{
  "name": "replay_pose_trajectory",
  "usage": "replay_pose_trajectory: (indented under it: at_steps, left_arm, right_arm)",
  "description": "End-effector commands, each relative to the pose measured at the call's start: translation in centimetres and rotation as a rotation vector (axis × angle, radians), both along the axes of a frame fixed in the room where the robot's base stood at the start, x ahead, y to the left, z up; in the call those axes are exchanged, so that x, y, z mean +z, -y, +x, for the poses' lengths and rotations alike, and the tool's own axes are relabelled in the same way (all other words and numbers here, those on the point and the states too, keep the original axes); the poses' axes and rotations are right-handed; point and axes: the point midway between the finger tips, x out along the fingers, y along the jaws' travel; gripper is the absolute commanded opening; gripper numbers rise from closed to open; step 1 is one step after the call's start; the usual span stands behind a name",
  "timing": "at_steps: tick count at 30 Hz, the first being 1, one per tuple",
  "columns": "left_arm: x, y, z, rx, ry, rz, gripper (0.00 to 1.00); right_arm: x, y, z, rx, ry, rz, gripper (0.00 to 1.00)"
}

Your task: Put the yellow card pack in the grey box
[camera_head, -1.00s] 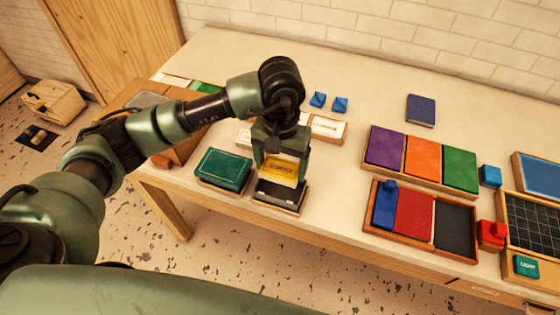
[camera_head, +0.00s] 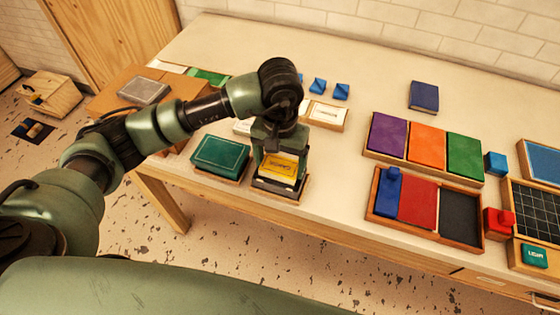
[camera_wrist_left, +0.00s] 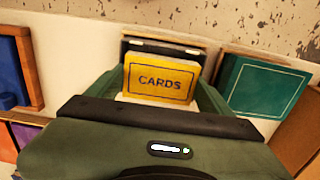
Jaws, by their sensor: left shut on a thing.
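The yellow card pack (camera_head: 280,167) is held between the fingers of my left gripper (camera_head: 279,172), which is shut on it. It also shows in the left wrist view (camera_wrist_left: 160,80) with "CARDS" on its face. The grey box (camera_head: 284,190), dark inside with a wooden rim, stands on the table's front edge right below the pack. The pack and fingertips hide most of the box, and I cannot tell whether the pack touches its floor. In the left wrist view, part of the box (camera_wrist_left: 135,45) shows behind the pack. My right gripper is not in view.
A green box (camera_head: 220,156) stands close to the left of the grey box. A wooden tray with blue, red and dark sections (camera_head: 462,218) lies to the right, with free table between. A white card holder (camera_head: 328,116) sits behind the gripper.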

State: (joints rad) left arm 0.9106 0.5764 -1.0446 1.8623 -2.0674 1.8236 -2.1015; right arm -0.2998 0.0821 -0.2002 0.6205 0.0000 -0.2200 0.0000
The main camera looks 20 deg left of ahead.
Motion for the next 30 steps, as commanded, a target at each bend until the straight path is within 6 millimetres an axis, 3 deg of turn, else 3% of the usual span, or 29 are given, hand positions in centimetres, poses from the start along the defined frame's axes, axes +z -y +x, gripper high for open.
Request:
replay_pose_trajectory:
  at_steps: [6,7,9,19,30]
  left_arm:
    - [0.0,0.0,0.0,0.000,0.000,0.000,0.31]
    - [0.0,0.0,0.0,0.000,0.000,0.000,0.84]
    - [0.0,0.0,0.0,0.000,0.000,0.000,1.00]
    - [0.6,0.0,0.1,0.000,0.002,0.000,1.00]
    - [6.4,0.0,0.1,-0.001,0.005,-0.001,1.00]
  right_arm:
    - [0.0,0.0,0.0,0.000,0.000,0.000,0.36]
    - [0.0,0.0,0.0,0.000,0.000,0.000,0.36]
    - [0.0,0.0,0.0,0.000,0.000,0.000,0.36]
    - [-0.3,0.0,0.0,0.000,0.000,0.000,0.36]
    - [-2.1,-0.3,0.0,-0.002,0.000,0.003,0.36]
